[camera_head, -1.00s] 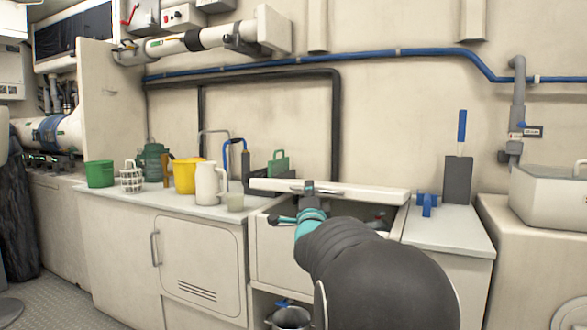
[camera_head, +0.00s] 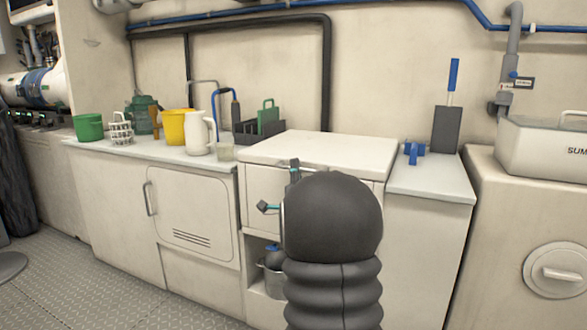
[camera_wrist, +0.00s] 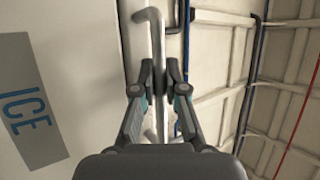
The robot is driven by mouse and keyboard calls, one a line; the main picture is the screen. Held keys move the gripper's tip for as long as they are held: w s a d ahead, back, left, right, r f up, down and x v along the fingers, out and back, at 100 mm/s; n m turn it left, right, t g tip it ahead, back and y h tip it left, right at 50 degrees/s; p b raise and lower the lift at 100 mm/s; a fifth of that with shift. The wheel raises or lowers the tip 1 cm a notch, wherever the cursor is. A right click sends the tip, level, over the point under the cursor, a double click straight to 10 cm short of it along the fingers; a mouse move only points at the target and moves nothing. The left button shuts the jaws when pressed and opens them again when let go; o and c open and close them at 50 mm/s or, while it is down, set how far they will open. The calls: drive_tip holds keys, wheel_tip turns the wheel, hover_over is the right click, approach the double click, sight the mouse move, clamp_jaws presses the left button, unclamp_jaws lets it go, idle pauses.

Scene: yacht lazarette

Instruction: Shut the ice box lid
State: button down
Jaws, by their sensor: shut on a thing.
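The ice box lid (camera_head: 325,148) is a cream panel lying level over the ice box (camera_head: 262,186), with the inside hidden from view. No clear gap shows along its visible left front edge; the rest of the front edge is behind my arm. My gripper (camera_head: 282,188) is at the lid's front edge. In the wrist view my gripper (camera_wrist: 160,78) is shut on the grey bar handle (camera_wrist: 157,40), one finger on each side. A cream face with an ICE label (camera_wrist: 30,105) shows to the left there.
A blue-handled grey tool (camera_head: 447,120) and a blue fitting (camera_head: 413,152) are on the counter right of the lid. A white pitcher (camera_head: 199,132), yellow jug (camera_head: 174,127) and green bucket (camera_head: 88,127) stand left. A pot (camera_head: 273,280) sits in the low opening.

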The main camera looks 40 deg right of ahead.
drive_tip(key=shift+d+f, duration=0.15)
drive_tip(key=shift+f, duration=0.45)
drive_tip(key=c, duration=1.5)
unclamp_jaws()
drive_tip(key=shift+s, duration=0.1)
drive_tip(key=shift+r, duration=0.1)
drive_tip(key=v, duration=1.2)
drive_tip(key=shift+r, duration=0.2)
